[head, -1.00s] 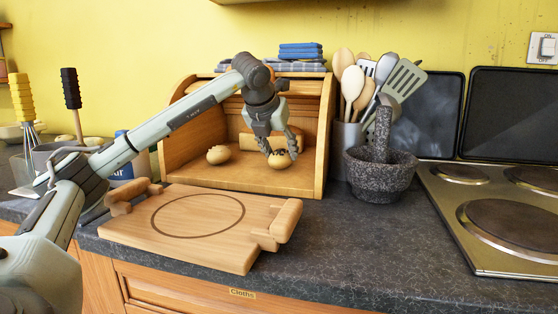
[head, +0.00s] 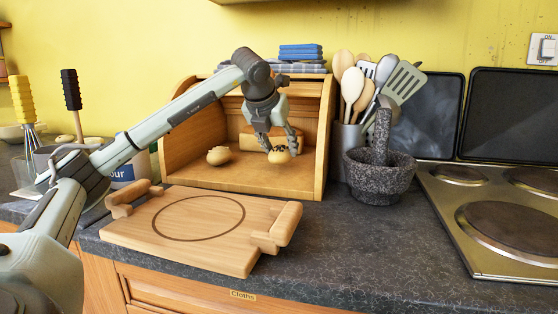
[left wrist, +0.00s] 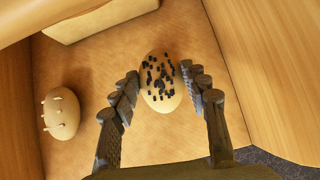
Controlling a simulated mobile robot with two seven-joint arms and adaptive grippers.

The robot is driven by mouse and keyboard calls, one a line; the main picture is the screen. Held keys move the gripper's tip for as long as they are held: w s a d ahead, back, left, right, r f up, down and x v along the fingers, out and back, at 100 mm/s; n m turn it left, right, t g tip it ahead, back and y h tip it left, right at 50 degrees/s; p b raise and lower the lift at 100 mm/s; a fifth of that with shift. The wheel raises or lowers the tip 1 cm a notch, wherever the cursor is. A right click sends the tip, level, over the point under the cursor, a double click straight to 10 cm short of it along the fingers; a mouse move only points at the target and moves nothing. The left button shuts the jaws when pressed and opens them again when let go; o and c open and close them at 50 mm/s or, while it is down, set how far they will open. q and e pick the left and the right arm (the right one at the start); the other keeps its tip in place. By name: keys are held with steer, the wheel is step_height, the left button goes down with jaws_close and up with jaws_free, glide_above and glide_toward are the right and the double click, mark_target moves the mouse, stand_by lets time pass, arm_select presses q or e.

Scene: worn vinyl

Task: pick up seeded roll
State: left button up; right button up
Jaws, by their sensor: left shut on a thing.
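The seeded roll (head: 279,157) is a small tan roll with dark seeds on top, inside the open wooden bread bin (head: 172,163) in the head view. My left gripper (head: 281,148) reaches down into the bin and is shut on it. In the left wrist view the roll (left wrist: 160,88) sits between the two fingertips of my left gripper (left wrist: 165,87), its dark seeds facing the camera. Whether the roll touches the bin floor is hard to tell. My right gripper is not in view.
A second roll with pale spikes (head: 218,155) lies left in the bin, also in the left wrist view (left wrist: 61,114). A loaf (head: 252,141) lies behind. A wooden board (head: 190,245) stands in front; a mortar (head: 378,180) and utensil pot (head: 348,140) stand right.

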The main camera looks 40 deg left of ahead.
arm_select(q)
steer(key=shift+r+p, duration=1.2)
steer(key=shift+r, duration=0.35)
steer(key=shift+r+p, duration=0.45)
steer(key=shift+r, duration=0.95)
steer(key=shift+s, duration=0.1)
steer(key=shift+s+d+r+b, duration=0.1)
steer(key=shift+s+d+b, duration=0.15)
steer(key=shift+s, duration=0.3)
steer(key=shift+s+d+b, duration=0.2)
steer(key=shift+s+d, duration=0.05)
steer(key=shift+s, duration=0.25)
steer(key=shift+s+d+r+b, duration=0.1)
steer(key=shift+s+d+b, duration=0.2)
steer(key=shift+s, duration=0.5)
steer(key=shift+s+d+r+b, duration=0.15)
steer(key=shift+s+d, duration=0.25)
steer(key=shift+s, duration=0.4)
steer(key=shift+s+d+r+b, duration=0.15)
steer(key=shift+s+d, duration=0.2)
steer(key=shift+s, duration=0.45)
steer(key=shift+s+d+r+b, duration=0.15)
steer(key=shift+s+d, duration=0.4)
steer(key=shift+s, duration=0.7)
steer(key=shift+s+d+r+b, duration=0.2)
steer(key=shift+s+d, duration=0.35)
steer(key=shift+s, duration=0.75)
steer(key=shift+s+d+r+b, duration=0.15)
steer(key=shift+s+d, duration=0.4)
steer(key=shift+s, duration=0.7)
